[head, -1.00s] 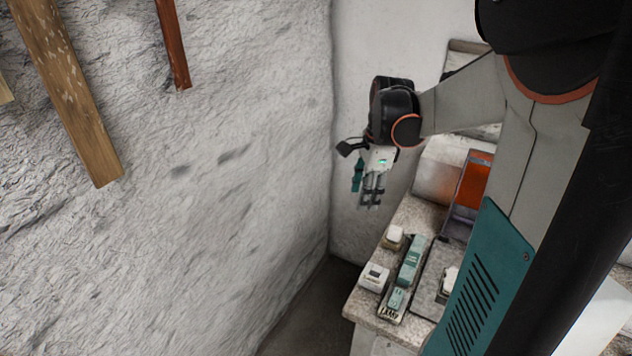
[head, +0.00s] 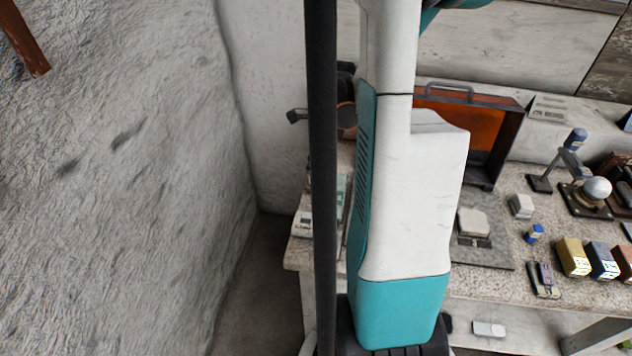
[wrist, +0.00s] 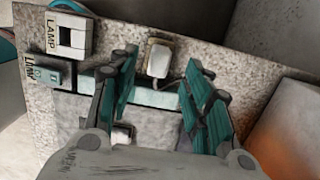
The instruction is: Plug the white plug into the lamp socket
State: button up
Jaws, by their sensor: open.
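My gripper (wrist: 162,64) is open in the wrist view, its teal fingers spread wide and empty. Between the fingertips, seen from above, a white rounded block (wrist: 158,56) with a grey cord lies on the worktop; it looks like the plug. Whether the fingers are level with it is unclear. To the left are a white box (wrist: 82,38) with a dark opening and a LAMP label, and a teal strip end (wrist: 52,73) also marked LAMP. Which holds the socket is unclear. In the head view my fingers are hidden behind my column and arm; the white box (head: 302,224) shows partly.
Another white block (head: 473,221) sits on a grey plate (head: 490,255). An open orange-lined case (head: 470,125) stands behind. Coloured boxes (head: 573,257) and a ball on a stand (head: 597,188) are at right. A rough wall (head: 120,200) bounds the left.

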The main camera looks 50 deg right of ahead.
aim_at(316, 180)
jog(key=shift+w+a+f+b, duration=0.15)
jog(key=shift+f+b, duration=0.55)
jog(key=shift+f, duration=0.65)
jog(key=shift+w+f+b, duration=0.1)
jog(key=shift+f+b, duration=0.55)
jog(key=shift+f, duration=0.7)
jog(key=shift+c, duration=0.2)
grip_shut()
